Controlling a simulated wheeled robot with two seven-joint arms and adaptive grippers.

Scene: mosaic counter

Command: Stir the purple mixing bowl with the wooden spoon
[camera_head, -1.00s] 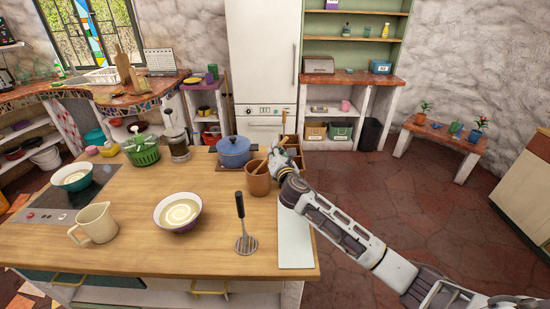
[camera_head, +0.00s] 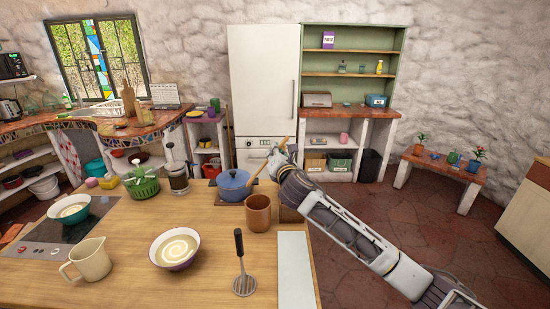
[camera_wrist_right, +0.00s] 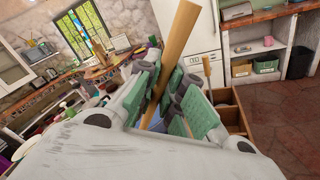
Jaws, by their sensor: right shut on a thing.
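The purple mixing bowl (camera_head: 177,261), purple outside and pale inside, stands on the wooden island with a creamy swirl in it. My left gripper is out of view.
A blue lidded pot (camera_head: 234,186) stands just left of the crock. A masher (camera_head: 243,277), a white board (camera_head: 295,272), a cream jug (camera_head: 90,260) and a teal bowl (camera_head: 75,208) are also on the island (camera_head: 130,285). Bare wood lies between bowl and crock.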

